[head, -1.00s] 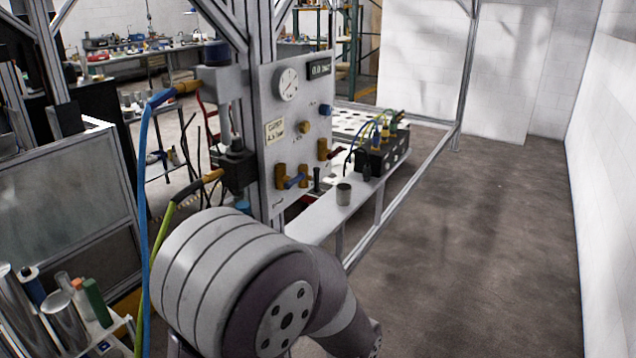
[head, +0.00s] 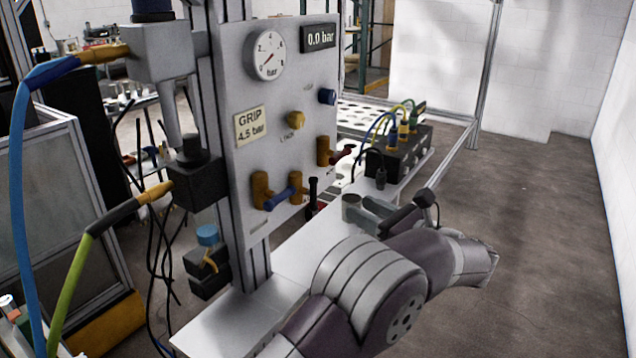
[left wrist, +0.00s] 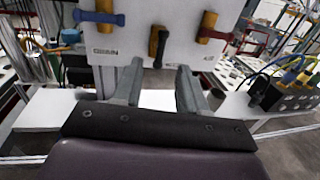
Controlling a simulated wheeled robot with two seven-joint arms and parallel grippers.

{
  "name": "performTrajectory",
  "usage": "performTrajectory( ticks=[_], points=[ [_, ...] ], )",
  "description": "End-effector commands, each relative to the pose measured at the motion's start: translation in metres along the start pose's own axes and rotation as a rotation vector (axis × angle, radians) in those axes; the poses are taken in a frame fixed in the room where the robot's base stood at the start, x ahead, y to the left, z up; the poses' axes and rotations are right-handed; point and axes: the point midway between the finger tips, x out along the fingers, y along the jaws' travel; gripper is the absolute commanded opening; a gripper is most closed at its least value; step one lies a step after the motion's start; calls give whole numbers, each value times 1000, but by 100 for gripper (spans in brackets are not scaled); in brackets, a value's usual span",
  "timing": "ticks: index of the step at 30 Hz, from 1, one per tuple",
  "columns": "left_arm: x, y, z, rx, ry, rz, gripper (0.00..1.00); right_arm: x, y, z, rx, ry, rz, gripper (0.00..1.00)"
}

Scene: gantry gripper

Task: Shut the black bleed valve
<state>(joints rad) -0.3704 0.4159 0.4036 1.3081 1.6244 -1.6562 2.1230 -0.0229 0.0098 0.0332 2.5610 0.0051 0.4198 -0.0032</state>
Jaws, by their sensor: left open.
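The black bleed valve's handle (head: 313,192) points roughly straight down from its brass body (head: 297,187), low on the white panel (head: 240,170). In the left wrist view the black handle (left wrist: 161,47) hangs along its brass body, in line with the gap between my fingers. My left gripper (left wrist: 158,72) is open and empty, facing the panel from below and in front, apart from the valve. My right gripper is out of view.
A blue-handled valve (head: 282,197) is left of the black one; a red-handled valve (head: 342,155) is up and right. A white shelf (head: 290,260) runs below the panel. A black block with cables (head: 400,155) stands at right. Hoses hang left of the post.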

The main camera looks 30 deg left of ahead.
Motion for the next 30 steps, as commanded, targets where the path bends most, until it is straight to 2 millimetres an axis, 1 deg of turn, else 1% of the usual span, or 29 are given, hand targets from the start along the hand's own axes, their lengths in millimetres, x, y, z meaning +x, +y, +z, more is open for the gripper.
performTrajectory(
  ticks=[2,4,12,15,18,21,27,28,29,30],
  points=[
    [10,0,1,-11,0,1,42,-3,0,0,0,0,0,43],
    [24,0,2,-10,0,2,42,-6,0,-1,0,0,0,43],
    [93,0,3,-7,0,0,42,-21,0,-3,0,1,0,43],
    [110,-1,2,-6,0,-2,42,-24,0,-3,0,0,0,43],
    [121,-1,1,-7,0,-4,42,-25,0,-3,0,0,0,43],
    [125,-1,0,-8,0,-4,42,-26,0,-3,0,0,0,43],
    [126,-1,0,-8,0,-5,42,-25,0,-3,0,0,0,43],
    [126,-1,0,-8,0,-5,39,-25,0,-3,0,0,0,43],
    [126,-1,0,-8,0,-5,29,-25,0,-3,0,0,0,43],
    [126,-1,0,-7,0,-5,16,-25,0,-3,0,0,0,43]
  ],
)
